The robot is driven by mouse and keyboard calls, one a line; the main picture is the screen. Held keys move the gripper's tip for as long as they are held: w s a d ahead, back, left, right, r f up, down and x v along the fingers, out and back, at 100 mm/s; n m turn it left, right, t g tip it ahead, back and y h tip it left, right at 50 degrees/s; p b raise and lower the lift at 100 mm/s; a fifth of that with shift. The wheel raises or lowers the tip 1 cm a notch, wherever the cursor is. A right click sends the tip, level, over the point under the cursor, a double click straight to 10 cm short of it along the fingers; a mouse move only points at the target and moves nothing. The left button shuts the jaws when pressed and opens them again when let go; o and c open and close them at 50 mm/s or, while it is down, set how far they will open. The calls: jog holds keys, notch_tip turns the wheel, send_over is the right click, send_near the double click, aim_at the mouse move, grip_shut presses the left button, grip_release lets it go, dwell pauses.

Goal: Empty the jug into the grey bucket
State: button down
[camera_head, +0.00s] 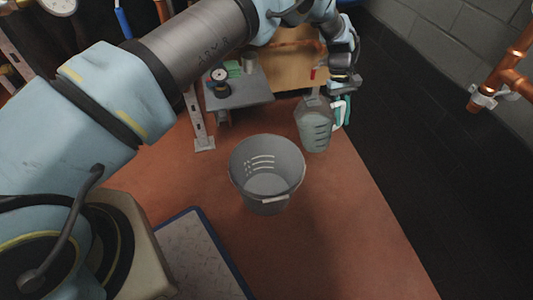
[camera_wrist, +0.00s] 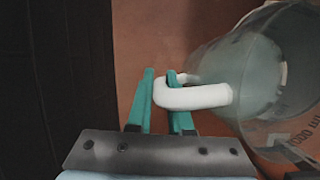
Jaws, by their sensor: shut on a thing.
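The jug (camera_head: 314,128) is clear with dark level marks and a white handle. My gripper (camera_head: 344,108) is at the jug's right side, its teal fingers on the handle. In the wrist view my gripper (camera_wrist: 161,98) is shut on the white handle (camera_wrist: 195,97), and the clear jug (camera_wrist: 260,75) is to its right. The jug looks close to upright; its contents are hard to make out. The grey bucket (camera_head: 249,190) stands on the reddish floor, in front and to the left of the jug, with light level marks inside. The jug is not over it.
A grey bench (camera_head: 240,97) with a gauge (camera_head: 219,77) and small items stands behind the bucket. A blue-edged panel (camera_head: 200,255) lies at lower left. A dark wall (camera_head: 420,130) and copper pipe (camera_head: 500,70) are at right. Reddish floor (camera_head: 350,230) is clear right of the bucket.

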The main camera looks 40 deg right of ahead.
aim_at(331, 114)
jog(key=shift+a+r+h+p, duration=0.25)
jog(key=shift+a+h+p, duration=0.05)
jog(key=shift+h, duration=0.2)
jog(key=shift+w+a+h+p, duration=0.15)
jog(key=shift+a+h+p, duration=0.05)
jog(key=shift+h+p, duration=0.2)
jog(key=shift+w+a+r+g+h+p, duration=0.1)
jog(key=shift+a+r+g+h+p, duration=0.2)
jog(key=shift+a+h+p, duration=0.15)
jog(key=shift+w+a+r+m+g+h+b, duration=0.2)
jog(key=shift+a+h+b, duration=0.1)
jog(key=shift+a+h, duration=0.15)
jog(key=shift+w+a+r+m+g+h+b, duration=0.1)
jog(key=shift+a+m+g+h+b, duration=0.2)
jog(key=shift+h, duration=0.2)
jog(key=shift+a+r, duration=0.25)
jog(key=shift+a, duration=0.05)
jog(key=shift+a+h+b, duration=0.1)
jog(key=shift+h+b, duration=0.2)
jog(key=shift+b, duration=0.2)
jog(key=shift+w+a+r+h+b, duration=0.15)
jog(key=shift+a+r+h+b, duration=0.45)
jog(key=shift+b, duration=0.7)
jog(key=shift+w+a+f+m+g+h+b, duration=0.1)
jog(key=shift+a+f+m+g+h+b, duration=0.25)
jog(key=shift+b, duration=0.85)
jog(key=shift+f+m+g+h+b, duration=0.15)
jog(key=shift+h+b, duration=0.3)
jog(key=shift+b, duration=0.75)
